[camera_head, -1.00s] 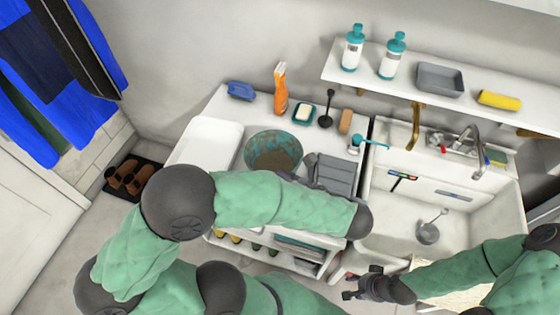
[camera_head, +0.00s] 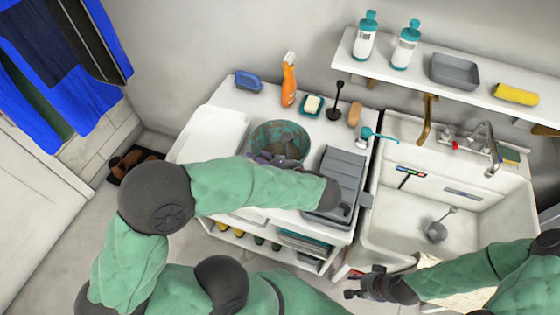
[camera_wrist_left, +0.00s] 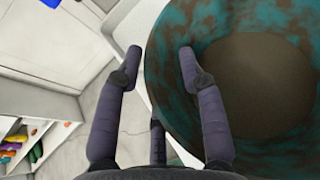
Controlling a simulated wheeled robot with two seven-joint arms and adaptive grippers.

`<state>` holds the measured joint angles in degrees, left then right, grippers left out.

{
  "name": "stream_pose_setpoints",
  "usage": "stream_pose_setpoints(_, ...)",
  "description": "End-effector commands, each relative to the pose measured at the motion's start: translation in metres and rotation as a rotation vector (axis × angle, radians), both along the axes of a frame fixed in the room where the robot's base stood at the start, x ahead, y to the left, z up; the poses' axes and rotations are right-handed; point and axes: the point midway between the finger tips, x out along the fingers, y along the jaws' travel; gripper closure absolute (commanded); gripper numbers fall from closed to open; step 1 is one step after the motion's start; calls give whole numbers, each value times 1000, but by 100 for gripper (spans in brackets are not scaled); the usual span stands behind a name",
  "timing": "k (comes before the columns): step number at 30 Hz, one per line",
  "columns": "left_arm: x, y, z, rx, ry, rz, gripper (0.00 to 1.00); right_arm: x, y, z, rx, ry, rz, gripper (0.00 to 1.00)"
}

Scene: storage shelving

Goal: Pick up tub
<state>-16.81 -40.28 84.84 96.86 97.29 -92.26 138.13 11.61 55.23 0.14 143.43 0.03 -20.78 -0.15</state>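The tub (camera_head: 281,138) is a round teal vessel with brown patches, standing on the white counter. It fills the right of the left wrist view (camera_wrist_left: 270,30). My left gripper (camera_head: 272,160) is at the tub's near rim. In the left wrist view its fingers (camera_wrist_left: 160,58) are open, one outside the wall and one over the inside, with the rim between them. I see no clear grip on the wall. My right gripper (camera_head: 354,284) is open and empty, low in front of the sink, far from the tub.
An orange spray bottle (camera_head: 289,82), a soap dish (camera_head: 312,105) and a dark brush (camera_head: 336,103) stand behind the tub. A white tray (camera_head: 210,135) is at left; the sink (camera_head: 400,222) is at right.

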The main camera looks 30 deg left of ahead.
Motion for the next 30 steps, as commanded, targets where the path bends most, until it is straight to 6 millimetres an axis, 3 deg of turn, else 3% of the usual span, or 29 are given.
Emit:
stream_pose_setpoints(6,0,0,0,0,0,0,63,0,0,0,0,0,0,60)
stream_pose_setpoints(10,0,0,0,0,0,0,100,0,0,0,0,0,0,60)
stream_pose_setpoints(30,0,0,7,-1,2,0,100,0,0,5,0,0,0,60)
